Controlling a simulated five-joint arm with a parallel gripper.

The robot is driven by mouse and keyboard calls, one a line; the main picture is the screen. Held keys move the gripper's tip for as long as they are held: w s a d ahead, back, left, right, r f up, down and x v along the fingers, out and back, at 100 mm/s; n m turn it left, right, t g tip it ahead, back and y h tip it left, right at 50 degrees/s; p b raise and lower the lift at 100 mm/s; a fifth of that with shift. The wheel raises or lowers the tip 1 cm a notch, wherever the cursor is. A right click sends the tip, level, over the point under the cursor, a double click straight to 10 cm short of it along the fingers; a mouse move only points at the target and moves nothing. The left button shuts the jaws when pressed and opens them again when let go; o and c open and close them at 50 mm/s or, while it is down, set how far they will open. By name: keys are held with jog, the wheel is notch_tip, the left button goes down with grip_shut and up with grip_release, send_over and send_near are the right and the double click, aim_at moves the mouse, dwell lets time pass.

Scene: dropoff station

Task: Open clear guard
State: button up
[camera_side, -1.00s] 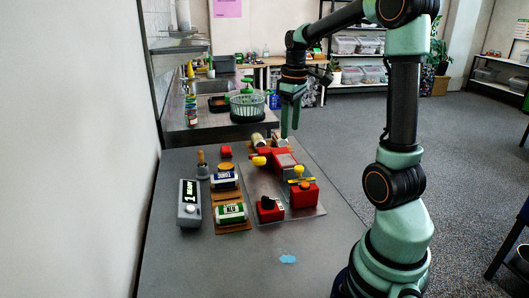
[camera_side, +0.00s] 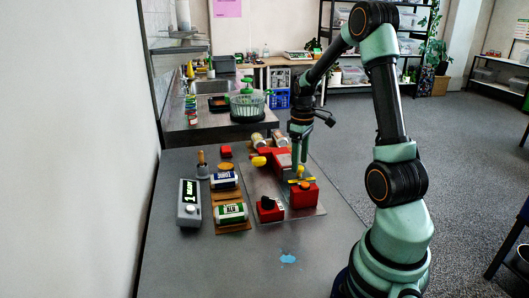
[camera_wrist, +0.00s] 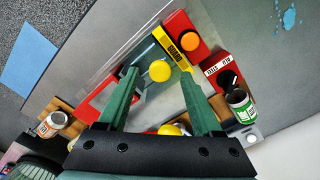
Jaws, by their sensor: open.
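The clear guard (camera_wrist: 150,58) shows in the wrist view as a faint see-through panel with a yellow-and-black label strip (camera_wrist: 176,46). A round yellow knob (camera_wrist: 160,70) appears between my fingertips. The strip borders a red box (camera_wrist: 178,23) with an orange button (camera_wrist: 188,40); in the side view the red box (camera_side: 304,196) sits at the plate's right. My gripper (camera_wrist: 160,76) is open, its fingers on either side of the knob in the picture; contact cannot be told. In the side view my gripper (camera_side: 300,162) points down just above the knob, partly hiding it.
A red box with a black dial (camera_side: 270,209) is left of the button box. Another yellow knob (camera_side: 258,161) is at the plate's far side.

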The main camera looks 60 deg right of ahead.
jog(key=shift+f, duration=0.75)
grip_shut()
jog(key=shift+r, duration=0.1)
dwell(0.8)
